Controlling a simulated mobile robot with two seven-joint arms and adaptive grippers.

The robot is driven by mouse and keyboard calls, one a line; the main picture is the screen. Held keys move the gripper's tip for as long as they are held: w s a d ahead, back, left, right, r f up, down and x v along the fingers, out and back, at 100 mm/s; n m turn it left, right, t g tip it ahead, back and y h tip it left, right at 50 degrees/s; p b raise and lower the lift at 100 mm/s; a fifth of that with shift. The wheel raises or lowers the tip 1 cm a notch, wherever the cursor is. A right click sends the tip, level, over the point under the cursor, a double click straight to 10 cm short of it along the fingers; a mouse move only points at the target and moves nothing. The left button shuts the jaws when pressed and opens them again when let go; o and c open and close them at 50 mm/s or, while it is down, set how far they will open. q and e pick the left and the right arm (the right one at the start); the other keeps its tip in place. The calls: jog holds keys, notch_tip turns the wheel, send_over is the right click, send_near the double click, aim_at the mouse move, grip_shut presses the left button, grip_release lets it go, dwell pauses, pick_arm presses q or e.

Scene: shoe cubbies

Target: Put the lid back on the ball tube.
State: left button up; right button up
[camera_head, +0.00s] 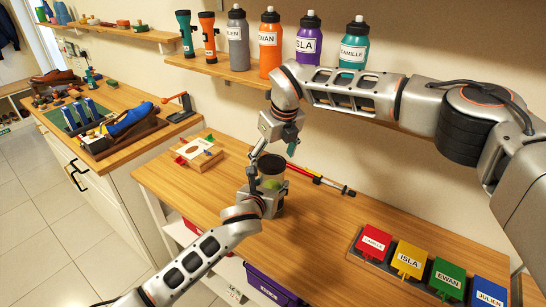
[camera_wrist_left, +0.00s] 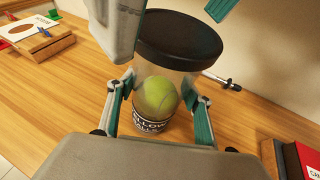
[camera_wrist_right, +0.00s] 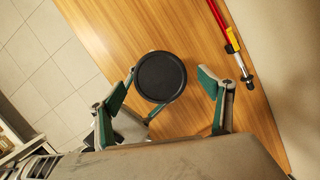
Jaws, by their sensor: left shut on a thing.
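The clear ball tube (camera_head: 270,181) stands upright on the wooden bench with a green tennis ball (camera_wrist_left: 157,98) inside. My left gripper (camera_wrist_left: 159,84) is shut around the tube's side. The round black lid (camera_wrist_left: 178,38) sits at the tube's top; it also shows from above in the right wrist view (camera_wrist_right: 160,77). Whether it is fully pressed down cannot be told. My right gripper (camera_wrist_right: 165,84) is open above the lid, a finger to either side of it in the picture and apart from it. It also shows above the tube in the head view (camera_head: 273,150).
A red and yellow pole (camera_head: 318,179) lies behind the tube. A wooden board with coloured pieces (camera_head: 199,152) lies to the left. Name-labelled coloured boxes (camera_head: 410,258) stand at the front right. Several bottles (camera_head: 271,45) stand on the shelf above. Bench surface around the tube is mostly clear.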

jog(key=v, duration=1.2)
pick_arm(q)
jog(key=o, duration=1.7)
jog(key=shift+s, duration=0.1)
jog(key=v, duration=1.2)
jog(key=shift+a+f, duration=0.1)
